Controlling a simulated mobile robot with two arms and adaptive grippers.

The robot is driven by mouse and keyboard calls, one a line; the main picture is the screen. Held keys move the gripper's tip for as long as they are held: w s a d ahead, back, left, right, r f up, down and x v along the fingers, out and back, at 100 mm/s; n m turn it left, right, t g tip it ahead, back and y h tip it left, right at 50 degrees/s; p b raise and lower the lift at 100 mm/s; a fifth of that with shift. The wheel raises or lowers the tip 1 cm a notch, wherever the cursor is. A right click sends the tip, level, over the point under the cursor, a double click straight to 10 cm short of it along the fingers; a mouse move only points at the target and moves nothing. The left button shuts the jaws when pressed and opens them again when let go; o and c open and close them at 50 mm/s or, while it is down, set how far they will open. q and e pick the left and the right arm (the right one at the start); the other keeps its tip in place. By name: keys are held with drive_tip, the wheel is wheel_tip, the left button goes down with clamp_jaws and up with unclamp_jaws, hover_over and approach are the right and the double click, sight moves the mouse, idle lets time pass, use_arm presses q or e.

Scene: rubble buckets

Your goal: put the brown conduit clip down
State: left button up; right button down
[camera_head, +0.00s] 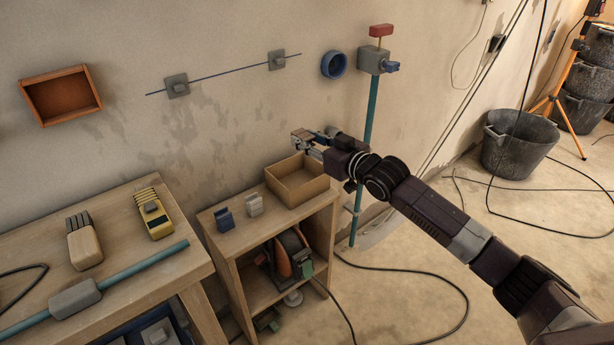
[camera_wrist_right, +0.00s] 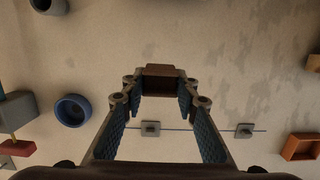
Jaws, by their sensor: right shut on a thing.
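The brown conduit clip (camera_wrist_right: 162,82) shows in the right wrist view as a dark brown block between the fingertips. My right gripper (camera_wrist_right: 160,88) is shut on it, with the fingers spread by its width. In the head view my right gripper (camera_head: 306,139) is in front of the wall, above the back of an open cardboard box (camera_head: 297,195). The clip is too small there to tell from the fingers. My left gripper is not in view.
The box stands on a small wooden shelf unit (camera_head: 232,245), beside a blue clip (camera_head: 225,220) and a pale grey clip (camera_head: 254,205). A teal pipe (camera_head: 369,122) stands right of the box. An orange tray (camera_head: 61,95) and a blue ring (camera_head: 334,65) are on the wall.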

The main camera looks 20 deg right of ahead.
wheel_tip(320, 180, down, 9)
drive_tip(key=shift+f+b, duration=0.2)
drive_tip(key=shift+b, duration=0.6)
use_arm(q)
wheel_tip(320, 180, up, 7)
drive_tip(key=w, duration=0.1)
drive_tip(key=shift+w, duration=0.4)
use_arm(e)
drive_tip(key=shift+f, duration=0.35)
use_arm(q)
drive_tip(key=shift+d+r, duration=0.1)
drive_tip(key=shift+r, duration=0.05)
use_arm(e)
drive_tip(key=shift+f, duration=0.25)
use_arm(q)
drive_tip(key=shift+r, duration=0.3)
use_arm(e)
drive_tip(key=shift+f, duration=0.2)
drive_tip(key=shift+f+b, duration=0.15)
drive_tip(key=shift+b, duration=0.15)
drive_tip(key=c, duration=1.5)
unclamp_jaws()
drive_tip(key=shift+c, duration=0.2)
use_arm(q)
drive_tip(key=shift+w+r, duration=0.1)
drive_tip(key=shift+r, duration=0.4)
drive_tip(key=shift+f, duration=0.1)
